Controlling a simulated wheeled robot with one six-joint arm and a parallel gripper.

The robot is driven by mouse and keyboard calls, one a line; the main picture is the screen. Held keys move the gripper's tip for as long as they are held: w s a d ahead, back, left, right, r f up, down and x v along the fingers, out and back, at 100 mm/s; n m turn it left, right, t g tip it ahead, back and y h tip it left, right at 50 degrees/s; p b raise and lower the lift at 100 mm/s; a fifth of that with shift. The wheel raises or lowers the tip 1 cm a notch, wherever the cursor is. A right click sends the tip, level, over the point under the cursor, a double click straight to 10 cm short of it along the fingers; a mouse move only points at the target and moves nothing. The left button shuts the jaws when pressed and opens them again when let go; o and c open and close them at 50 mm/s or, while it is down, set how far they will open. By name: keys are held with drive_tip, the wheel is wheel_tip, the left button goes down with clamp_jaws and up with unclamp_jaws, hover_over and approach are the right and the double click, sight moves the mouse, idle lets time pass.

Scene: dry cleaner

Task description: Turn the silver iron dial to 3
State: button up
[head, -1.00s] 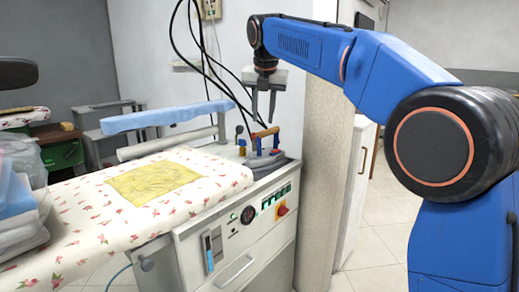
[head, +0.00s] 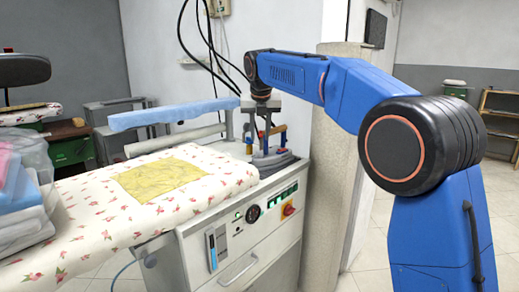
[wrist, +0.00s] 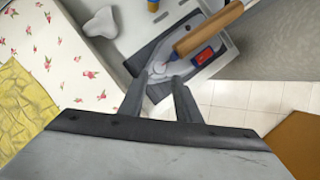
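The silver iron (head: 272,160) stands at the right end of the ironing station, with a wooden handle (wrist: 208,28). In the wrist view its dark and silver body (wrist: 160,50) lies just beyond my fingertips. My gripper (head: 262,143) points down over the iron. In the wrist view my gripper (wrist: 156,82) is open, with an empty gap between its two fingers. I cannot tell whether a fingertip touches the iron.
A floral ironing board (head: 90,215) with a yellow cloth (head: 165,180) lies left of the iron. A blue padded arm (head: 170,114) stands behind it. Black cables (head: 205,50) hang behind my gripper. A pillar (head: 335,150) stands close on the right. A red knob (head: 288,208) is on the front panel.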

sight(259, 151)
drive_tip(key=x, duration=0.7)
drive_tip(key=shift+w+f, duration=0.15)
drive_tip(key=shift+f, duration=0.05)
drive_tip(key=c, duration=0.7)
